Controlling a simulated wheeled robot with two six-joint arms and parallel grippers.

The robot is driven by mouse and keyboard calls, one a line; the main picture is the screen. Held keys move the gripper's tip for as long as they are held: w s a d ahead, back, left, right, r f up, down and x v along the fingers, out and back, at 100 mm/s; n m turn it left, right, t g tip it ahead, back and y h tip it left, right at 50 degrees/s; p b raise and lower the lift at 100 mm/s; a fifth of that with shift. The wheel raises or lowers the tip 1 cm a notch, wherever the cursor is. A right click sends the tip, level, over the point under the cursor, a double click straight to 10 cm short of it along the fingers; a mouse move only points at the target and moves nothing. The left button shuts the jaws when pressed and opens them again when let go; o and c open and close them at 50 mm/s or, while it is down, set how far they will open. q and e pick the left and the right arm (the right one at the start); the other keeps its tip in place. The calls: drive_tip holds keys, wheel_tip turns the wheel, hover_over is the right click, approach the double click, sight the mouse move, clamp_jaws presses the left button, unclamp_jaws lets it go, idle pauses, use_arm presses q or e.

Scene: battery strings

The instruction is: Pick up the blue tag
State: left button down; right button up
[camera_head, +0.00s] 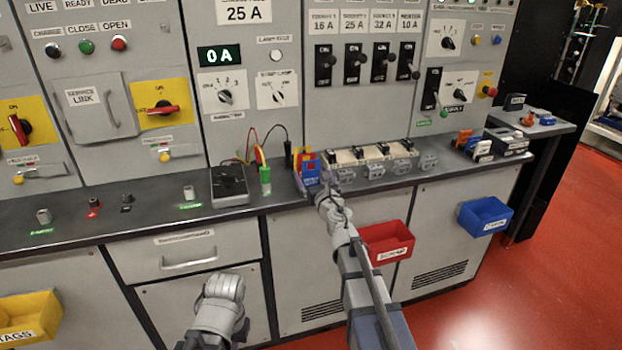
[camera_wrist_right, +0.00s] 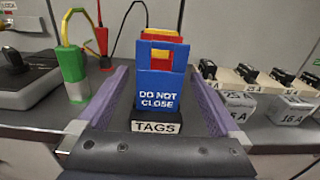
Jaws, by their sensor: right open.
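The blue tag (camera_wrist_right: 156,88), lettered "DO NOT CLOSE", stands upright in front of red and yellow tags in a small dark holder (camera_wrist_right: 155,127) labelled "TAGS". In the head view the blue tag (camera_head: 310,171) is at the bench's front edge, left of a row of grey blocks. My right gripper (camera_wrist_right: 158,78) is open, with one purple finger on each side of the tag and gaps visible between. In the head view my right gripper (camera_head: 318,184) is at the tags and its fingers are partly hidden. My left arm shows at the lower left, but its fingers do not.
Left of the tags stand a green and yellow probe (camera_wrist_right: 72,62) with looping wires and a dark meter (camera_head: 229,185). Grey blocks (camera_wrist_right: 236,105) with labels are close on the right. A red bin (camera_head: 388,243) and a blue bin (camera_head: 485,216) hang on the cabinet front.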

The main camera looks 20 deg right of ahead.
drive_tip(key=shift+w, duration=0.6)
drive_tip(key=shift+c, duration=0.4)
drive_tip(key=c, duration=1.3)
drive_tip(key=shift+o, duration=0.2)
drive_tip(key=shift+r, duration=0.1)
wheel_tip(320, 180, up, 10)
drive_tip(key=p, duration=1)
